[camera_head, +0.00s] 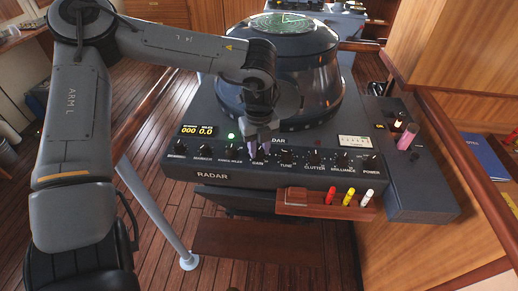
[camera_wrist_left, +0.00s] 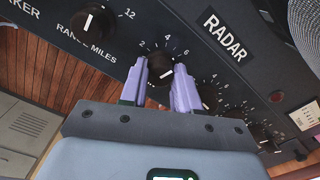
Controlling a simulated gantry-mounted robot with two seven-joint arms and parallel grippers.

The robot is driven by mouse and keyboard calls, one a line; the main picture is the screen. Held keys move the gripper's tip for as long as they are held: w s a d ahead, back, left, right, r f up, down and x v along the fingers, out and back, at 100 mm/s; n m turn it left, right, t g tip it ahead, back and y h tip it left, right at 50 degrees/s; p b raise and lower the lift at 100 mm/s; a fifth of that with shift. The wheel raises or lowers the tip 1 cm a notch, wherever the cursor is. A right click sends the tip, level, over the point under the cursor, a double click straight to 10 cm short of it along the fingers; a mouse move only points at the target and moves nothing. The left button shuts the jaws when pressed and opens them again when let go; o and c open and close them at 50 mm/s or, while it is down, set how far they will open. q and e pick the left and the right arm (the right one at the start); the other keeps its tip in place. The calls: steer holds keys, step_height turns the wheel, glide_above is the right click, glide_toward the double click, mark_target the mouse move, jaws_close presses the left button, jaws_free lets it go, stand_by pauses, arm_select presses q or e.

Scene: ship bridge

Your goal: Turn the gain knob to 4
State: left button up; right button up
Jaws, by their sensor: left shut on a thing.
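The gain knob (camera_head: 259,156) is a small dark knob on the sloping front of the radar console (camera_head: 225,176), above the printed word GAIN. My left gripper (camera_head: 258,148) reaches down to it from above. In the left wrist view, its two lilac fingers (camera_wrist_left: 167,82) stand on either side of the black gain knob (camera_wrist_left: 160,66) and are shut on it. Printed numbers 2, 4 and 6 show around the knob's far side. A short white mark shows on the knob, but I cannot tell exactly which number it points to. My right gripper is not in view.
Close neighbours are the range knob (camera_wrist_left: 93,22) on one side and the tune knob (camera_head: 286,155) on the other. A round radar hood (camera_head: 300,85) rises behind the row. A wooden rack (camera_head: 307,208) with red, yellow and white markers hangs below the front edge.

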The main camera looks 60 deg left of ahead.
mark_target(259, 150)
arm_select(q)
steer(key=n+b, duration=0.3)
steer(key=n, duration=0.2)
steer(key=shift+f, duration=0.1)
steer(key=shift+n+b, duration=1)
steer(key=shift+n, duration=0.8)
steer(key=shift+r, duration=0.2)
steer(key=o, duration=1.1)
steer(key=shift+c, duration=0.2)
step_height(259, 150, up, 11)
steer(key=shift+b, duration=0.35)
